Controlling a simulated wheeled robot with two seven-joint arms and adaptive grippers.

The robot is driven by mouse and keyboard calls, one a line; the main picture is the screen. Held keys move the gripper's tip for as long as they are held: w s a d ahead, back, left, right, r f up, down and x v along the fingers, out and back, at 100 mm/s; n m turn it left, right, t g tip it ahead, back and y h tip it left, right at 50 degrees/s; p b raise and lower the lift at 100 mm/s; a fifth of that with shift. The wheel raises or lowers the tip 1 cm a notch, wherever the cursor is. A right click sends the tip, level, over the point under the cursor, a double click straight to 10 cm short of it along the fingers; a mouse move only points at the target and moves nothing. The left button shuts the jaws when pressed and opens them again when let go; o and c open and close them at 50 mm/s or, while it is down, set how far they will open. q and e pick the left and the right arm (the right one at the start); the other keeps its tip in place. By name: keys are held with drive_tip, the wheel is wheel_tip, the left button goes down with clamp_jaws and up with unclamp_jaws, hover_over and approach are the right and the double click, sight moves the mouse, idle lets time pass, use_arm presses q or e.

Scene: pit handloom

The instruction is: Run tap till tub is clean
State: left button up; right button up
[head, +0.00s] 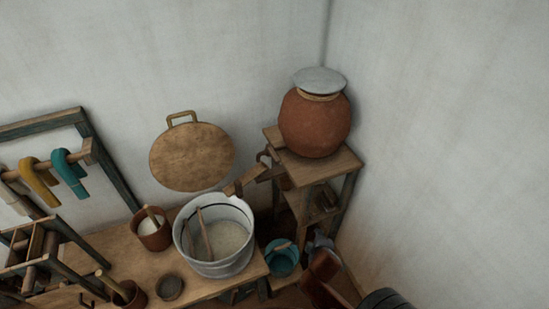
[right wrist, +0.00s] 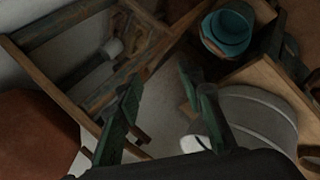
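The tub (head: 188,250) is a whitish-grey round vessel on the wooden bench, holding pale cloudy contents and a leaning wooden stick. A grey curved wall, apparently the tub (right wrist: 255,112), shows at right in the right wrist view. A wooden spout, apparently the tap (head: 245,180), reaches over the tub's rim from beside the clay pot (head: 314,125). No flowing water is discernible. My right gripper (head: 318,243) is beside the stand, right of the teal bucket. In its wrist view the green fingers (right wrist: 160,78) are apart with nothing evident between them. My left gripper is out of view.
The clay pot has a grey lid (head: 319,81) and stands on a wooden stand (head: 343,162). A teal bucket (head: 282,262) sits between bench and stand. A brown pot (head: 154,235) and small bowl (head: 170,287) are left of the tub. A round board (head: 192,157) is behind.

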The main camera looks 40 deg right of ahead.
drive_tip(key=w+d+r+n+t+h, duration=0.2)
drive_tip(key=w+d+r+n, duration=0.25)
drive_tip(key=w, duration=0.25)
drive_tip(key=n+t+y, duration=0.3)
drive_tip(key=n+t, duration=0.6)
drive_tip(key=n, duration=1.5)
approach(275, 157)
drive_tip(key=x, duration=0.9)
drive_tip(key=f+x, duration=0.1)
drive_tip(key=x, duration=0.1)
drive_tip(key=shift+w+d+b, duration=0.1)
drive_tip(key=shift+d+b, duration=0.1)
drive_tip(key=shift+b, duration=0.2)
clamp_jaws()
